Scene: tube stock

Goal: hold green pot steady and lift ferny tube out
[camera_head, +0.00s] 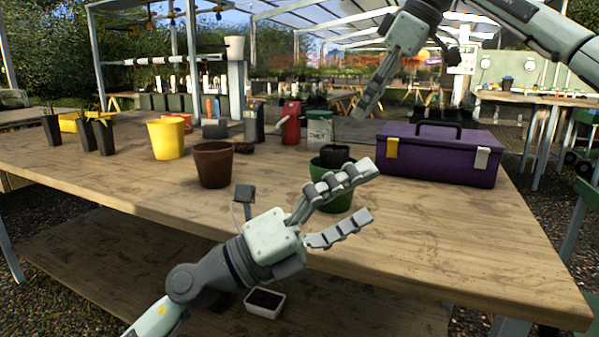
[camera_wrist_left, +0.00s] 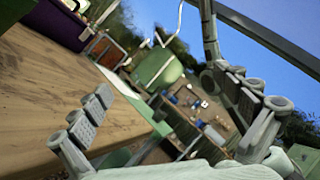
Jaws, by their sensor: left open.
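The green pot (camera_head: 337,201) stands on the table, partly hidden behind my left gripper. A black container (camera_head: 335,153) sits at its mouth; no fern leaves show above it. My left gripper (camera_head: 369,191) is open, its fingers apart and empty, in front of the pot in the head view. The left wrist view also shows its spread fingers (camera_wrist_left: 165,85), with no pot between them. My right gripper (camera_head: 361,112) hangs in the air above and behind the pot, pointing down and left. Its fingers overlap in the picture, so their opening is unclear.
A purple toolbox (camera_head: 440,158) stands right of the green pot. A brown pot (camera_head: 214,166) and yellow pot (camera_head: 166,140) stand to the left. Black tubes with plants (camera_head: 103,138) are farther left. A red can (camera_head: 291,122) and green-white tin (camera_head: 319,128) stand behind. The front right table is clear.

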